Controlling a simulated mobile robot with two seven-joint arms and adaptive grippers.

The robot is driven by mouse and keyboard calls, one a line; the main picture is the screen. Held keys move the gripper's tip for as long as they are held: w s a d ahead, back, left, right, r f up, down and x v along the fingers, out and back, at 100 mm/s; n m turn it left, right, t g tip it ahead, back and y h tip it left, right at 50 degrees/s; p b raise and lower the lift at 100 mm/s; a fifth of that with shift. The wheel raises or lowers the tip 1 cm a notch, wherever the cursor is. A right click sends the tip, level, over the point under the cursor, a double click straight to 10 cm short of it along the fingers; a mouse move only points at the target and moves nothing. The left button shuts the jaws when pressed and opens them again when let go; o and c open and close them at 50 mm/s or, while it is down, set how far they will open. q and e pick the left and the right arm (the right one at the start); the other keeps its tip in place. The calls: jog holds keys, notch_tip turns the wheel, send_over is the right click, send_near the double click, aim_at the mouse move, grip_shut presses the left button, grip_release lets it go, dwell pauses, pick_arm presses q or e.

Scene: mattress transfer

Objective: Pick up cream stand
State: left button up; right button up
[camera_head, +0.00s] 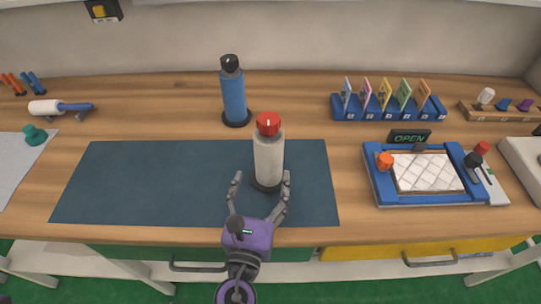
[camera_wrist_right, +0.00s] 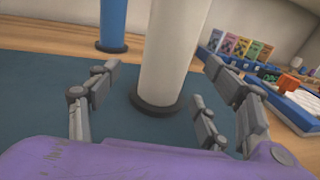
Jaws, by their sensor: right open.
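The cream stand (camera_head: 268,160) is a pale upright cylinder with a red top and a dark round base. It stands on the dark blue mat (camera_head: 150,185) near its right side. In the right wrist view the cream stand (camera_wrist_right: 167,50) rises in the middle, its top out of frame. My right gripper (camera_head: 260,180) is open, with its fingers at either side of the stand's lower part on the near side. In the wrist view the open fingers (camera_wrist_right: 165,95) reach toward the stand, with gaps visible near its base. My left gripper is not in view.
A blue stand (camera_head: 233,98) with a black top stands behind the mat. A blue tray (camera_head: 380,195) with a white quilted pad and an OPEN sign is at right. A blue card rack (camera_head: 390,113) stands behind it. A roller (camera_head: 60,108) lies at far left.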

aim_at(266, 173)
jog(key=shift+w+d+r, duration=0.15)
jog(key=shift+w, duration=0.25)
jog(key=shift+w+d+r, duration=0.1)
jog(key=shift+w+r, duration=0.05)
jog(key=shift+w, duration=0.25)
jog(key=w, duration=0.2)
jog(key=w+d+p, duration=0.1)
jog(key=shift+w, duration=0.35)
jog(key=shift+w+d+f, duration=0.1)
jog(key=shift+w+d, duration=0.05)
jog(key=shift+w, duration=0.25)
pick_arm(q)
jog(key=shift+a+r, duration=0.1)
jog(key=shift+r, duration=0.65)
pick_arm(e)
jog(key=shift+s, duration=0.1)
jog(key=shift+c, duration=0.2)
grip_shut()
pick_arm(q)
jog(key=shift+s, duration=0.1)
